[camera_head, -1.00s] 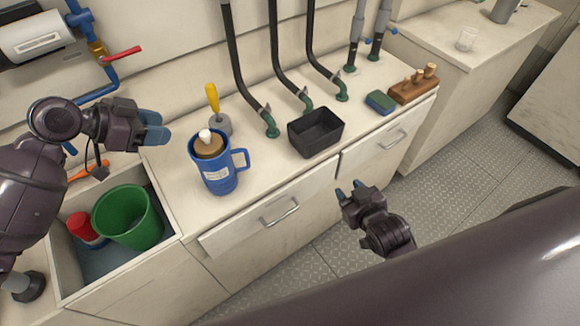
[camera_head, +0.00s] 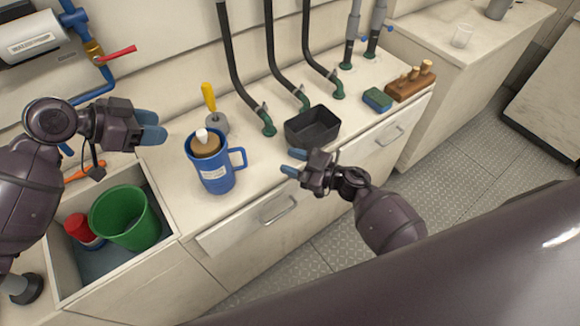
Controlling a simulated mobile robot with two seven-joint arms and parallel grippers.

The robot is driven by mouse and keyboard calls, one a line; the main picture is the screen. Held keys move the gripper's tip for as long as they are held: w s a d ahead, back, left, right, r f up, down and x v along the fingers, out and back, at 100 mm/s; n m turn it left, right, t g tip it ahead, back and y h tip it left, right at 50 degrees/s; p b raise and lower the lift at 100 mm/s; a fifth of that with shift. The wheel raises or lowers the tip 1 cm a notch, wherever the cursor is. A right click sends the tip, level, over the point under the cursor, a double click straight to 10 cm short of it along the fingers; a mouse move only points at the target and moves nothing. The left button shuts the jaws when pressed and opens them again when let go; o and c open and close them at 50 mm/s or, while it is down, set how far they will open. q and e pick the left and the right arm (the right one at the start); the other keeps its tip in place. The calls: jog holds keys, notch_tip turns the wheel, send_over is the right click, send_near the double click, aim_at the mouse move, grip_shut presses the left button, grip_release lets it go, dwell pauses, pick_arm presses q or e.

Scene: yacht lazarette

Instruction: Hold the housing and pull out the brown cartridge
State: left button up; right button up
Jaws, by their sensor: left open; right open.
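The blue housing (camera_head: 214,176) is a mug-like cup with a side handle and a white label, upright on the counter. The brown cartridge (camera_head: 206,146) sits inside it, its top and a white knob (camera_head: 202,135) showing above the rim; its lower part is hidden. My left gripper (camera_head: 152,128) is open and empty, to the left of the housing and above the counter's left part. My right gripper (camera_head: 293,162) is open and empty, to the right of the housing handle (camera_head: 240,157), apart from it, near the counter's front edge.
A black tray (camera_head: 312,128) stands right of the housing, near hoses with green fittings. A yellow-handled tool (camera_head: 209,97) stands behind it.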

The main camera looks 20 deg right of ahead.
jog(key=shift+m+g+y, duration=0.4)
jog(key=shift+g+y, duration=0.1)
jog(key=shift+g, duration=0.3)
jog(key=x, duration=0.3)
jog(key=s+x, duration=0.1)
jog(key=x, duration=0.3)
jog(key=a+x, duration=0.1)
jog(key=x, duration=0.3)
jog(key=shift+s+f, duration=0.15)
jog(key=shift+s, duration=0.1)
grip_shut()
